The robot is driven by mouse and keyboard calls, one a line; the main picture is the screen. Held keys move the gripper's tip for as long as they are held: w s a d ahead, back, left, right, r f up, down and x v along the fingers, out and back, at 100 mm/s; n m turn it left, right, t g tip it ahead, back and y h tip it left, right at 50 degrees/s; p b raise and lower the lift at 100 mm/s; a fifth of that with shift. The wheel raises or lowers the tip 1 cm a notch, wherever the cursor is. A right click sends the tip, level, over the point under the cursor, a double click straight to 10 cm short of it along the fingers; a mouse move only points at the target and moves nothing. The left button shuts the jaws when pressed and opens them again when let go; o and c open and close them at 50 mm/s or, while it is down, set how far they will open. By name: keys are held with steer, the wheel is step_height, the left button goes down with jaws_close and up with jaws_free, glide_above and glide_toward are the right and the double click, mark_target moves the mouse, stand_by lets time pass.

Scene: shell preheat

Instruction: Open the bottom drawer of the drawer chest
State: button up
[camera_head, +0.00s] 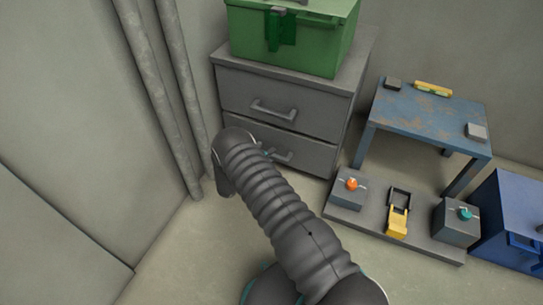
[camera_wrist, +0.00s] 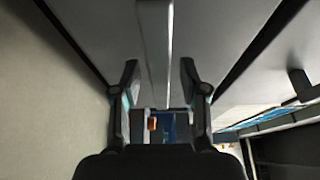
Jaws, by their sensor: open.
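The grey drawer chest (camera_head: 340,92) stands against the wall in the head view, with two drawer fronts showing, both closed. The bottom drawer (camera_head: 314,157) has a bar handle (camera_head: 283,158), partly hidden by my arm. In the wrist view, the bottom drawer front (camera_wrist: 215,30) fills the upper middle. Its handle (camera_wrist: 154,50) runs as a long bar between my fingers. My gripper (camera_wrist: 160,76) is open, with one finger on each side of the bar and a gap on both sides. In the head view, my arm hides most of the gripper.
A green box (camera_head: 300,45) sits on the chest. To the right stand a worn blue table (camera_head: 430,115), a low grey platform (camera_head: 365,226) with switch boxes and a yellow lever, and a blue cabinet (camera_head: 505,225). Pipes (camera_head: 165,90) run up the left wall. Some floor is clear.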

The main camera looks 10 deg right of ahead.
steer(key=shift+w+d, duration=0.15)
steer(key=shift+d, duration=0.15)
jaws_close()
steer(key=shift+a, duration=0.1)
